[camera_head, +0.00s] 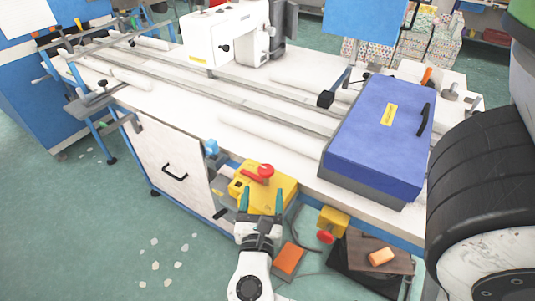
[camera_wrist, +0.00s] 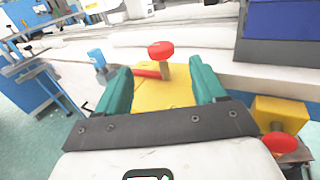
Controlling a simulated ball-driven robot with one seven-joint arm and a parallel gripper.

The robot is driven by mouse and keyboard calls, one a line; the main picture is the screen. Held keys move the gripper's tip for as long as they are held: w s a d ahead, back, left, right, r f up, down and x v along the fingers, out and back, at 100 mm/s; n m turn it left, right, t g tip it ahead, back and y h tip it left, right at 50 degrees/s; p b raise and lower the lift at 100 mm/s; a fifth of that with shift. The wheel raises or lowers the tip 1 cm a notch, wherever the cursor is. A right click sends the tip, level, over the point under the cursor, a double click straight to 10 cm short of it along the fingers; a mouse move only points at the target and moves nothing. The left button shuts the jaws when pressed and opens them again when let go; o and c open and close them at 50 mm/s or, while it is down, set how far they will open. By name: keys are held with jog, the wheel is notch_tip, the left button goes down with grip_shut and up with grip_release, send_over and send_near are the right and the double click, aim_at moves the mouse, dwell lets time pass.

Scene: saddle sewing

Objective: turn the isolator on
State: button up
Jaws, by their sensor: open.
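The isolator is a yellow box (camera_head: 272,199) with a red handle (camera_head: 259,174), mounted low at the front of the sewing table. In the wrist view, the red handle (camera_wrist: 159,53) stands up from the yellow box (camera_wrist: 150,95), with a red bar beside its base. My gripper (camera_head: 263,190) is open, with its green fingers spread over the yellow box. In the wrist view, my gripper (camera_wrist: 162,75) frames the handle between its fingertips, with the handle just beyond them. I see no contact with the handle. Part of the box is hidden behind my gripper.
A smaller yellow box with a red button (camera_head: 326,237) hangs to the right. A blue case (camera_head: 380,135) sits on the white table (camera_head: 230,128) above. A blue fitting (camera_head: 211,147) is left of the isolator. An orange item (camera_head: 289,259) lies below. The floor at left is mostly free.

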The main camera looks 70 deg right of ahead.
aim_at(266, 165)
jog(key=p+x, duration=0.1)
jog(key=x, duration=0.9)
jog(key=shift+d, duration=0.35)
grip_shut()
